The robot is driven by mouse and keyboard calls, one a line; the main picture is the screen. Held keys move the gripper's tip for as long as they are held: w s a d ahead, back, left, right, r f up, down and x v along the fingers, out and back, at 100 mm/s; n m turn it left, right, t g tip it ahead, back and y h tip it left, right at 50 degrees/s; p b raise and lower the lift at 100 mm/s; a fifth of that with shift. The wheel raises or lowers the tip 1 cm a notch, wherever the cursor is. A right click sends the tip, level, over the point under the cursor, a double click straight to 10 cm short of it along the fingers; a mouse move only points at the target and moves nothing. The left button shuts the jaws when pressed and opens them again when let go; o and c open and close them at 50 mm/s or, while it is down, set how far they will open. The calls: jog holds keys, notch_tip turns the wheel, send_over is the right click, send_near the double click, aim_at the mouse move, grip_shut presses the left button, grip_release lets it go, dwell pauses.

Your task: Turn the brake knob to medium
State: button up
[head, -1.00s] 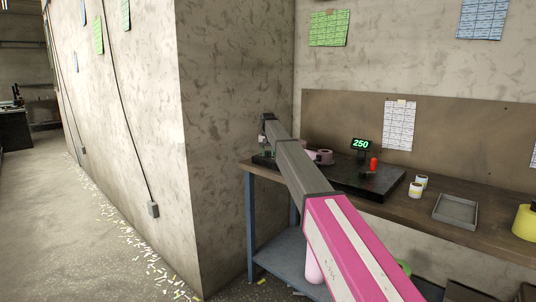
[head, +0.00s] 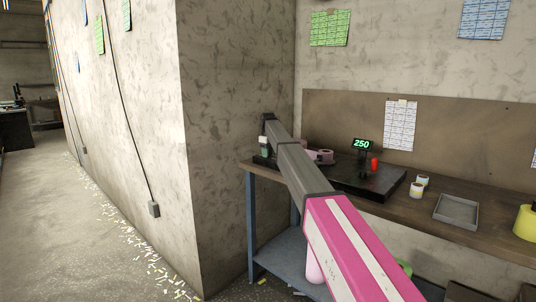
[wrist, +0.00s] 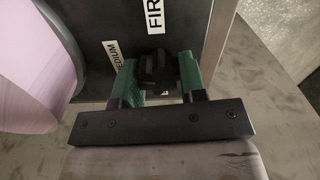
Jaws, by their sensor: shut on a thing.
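The brake knob (wrist: 154,64) is black and sits on a dark panel (wrist: 95,30) in the wrist view. My gripper (wrist: 159,73) has green fingers, one on each side of the knob, and is shut on it. A white label reading MEDIUM (wrist: 105,56) lies left of the knob, partly hidden by the left finger. A label reading FIR (wrist: 155,14), cut off at the frame edge, lies above it. I cannot tell which way the knob points. In the head view the knob is hidden; my gripper (head: 263,152) is small at the bench's far left end.
A pale lilac roll (wrist: 35,60) is close on the left in the wrist view. On the bench (head: 400,209) are a display reading 250 (head: 362,144), a red object (head: 375,163), small rolls (head: 417,189), a grey tray (head: 456,211) and a yellow roll (head: 526,222). A wall corner (head: 190,160) stands left.

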jog(key=shift+n, duration=0.7)
jog(key=o, duration=0.9)
jog(key=shift+r, duration=0.15)
notch_tip(320, 180, up, 10)
jog(key=shift+r, duration=0.25)
jog(key=shift+s+a, duration=0.1)
